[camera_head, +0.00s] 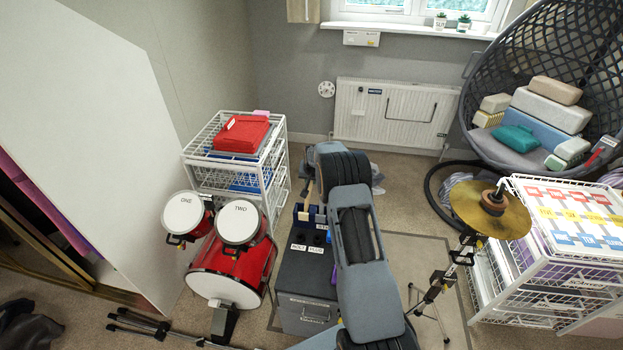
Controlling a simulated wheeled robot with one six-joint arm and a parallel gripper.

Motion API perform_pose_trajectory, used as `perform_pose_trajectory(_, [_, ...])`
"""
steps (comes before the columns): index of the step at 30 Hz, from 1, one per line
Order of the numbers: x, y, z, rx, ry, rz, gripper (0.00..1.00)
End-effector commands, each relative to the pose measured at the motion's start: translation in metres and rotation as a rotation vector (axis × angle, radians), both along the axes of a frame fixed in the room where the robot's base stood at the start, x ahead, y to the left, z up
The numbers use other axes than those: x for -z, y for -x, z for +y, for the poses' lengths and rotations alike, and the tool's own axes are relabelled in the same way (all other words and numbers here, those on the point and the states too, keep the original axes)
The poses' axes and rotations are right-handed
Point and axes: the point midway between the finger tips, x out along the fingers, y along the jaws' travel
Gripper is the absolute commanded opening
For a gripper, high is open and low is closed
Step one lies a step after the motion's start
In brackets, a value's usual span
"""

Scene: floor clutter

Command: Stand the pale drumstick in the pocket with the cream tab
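A pale wooden drumstick (309,194) shows as a short, slanted strip just left of my arm, above a dark blue holder (300,215) on a dark grey case. Whether the stick stands in a pocket or is held above one cannot be told. Small pale patches show on the holder's front, but I cannot tell which is the cream tab. The holder's right part is hidden behind my arm. My gripper is around the far end of my arm, beside the stick's upper end; its fingers are mostly hidden and too small to read.
The dark grey case (305,293) bears white labels. Red drums (235,262) with white heads stand at its left, with a white wire rack (279,150) behind. A cymbal (490,208) on a stand and a white drawer unit (540,275) are at right. Carpet shows between.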

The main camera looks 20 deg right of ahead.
Motion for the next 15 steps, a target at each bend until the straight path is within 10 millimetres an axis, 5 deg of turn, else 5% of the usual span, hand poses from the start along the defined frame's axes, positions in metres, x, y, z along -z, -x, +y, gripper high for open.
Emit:
perform_pose_trajectory(12, [0.0038, -0.0001, -0.0005, 0.0, 0.0, -0.001, 0.0])
perform_pose_trajectory(13, [0.0039, -0.0001, -0.0004, 0.0, 0.0, -0.001, 0.24])
perform_pose_trajectory(15, [0.0039, -0.0001, -0.0004, 0.001, 0.0, -0.001, 0.3])
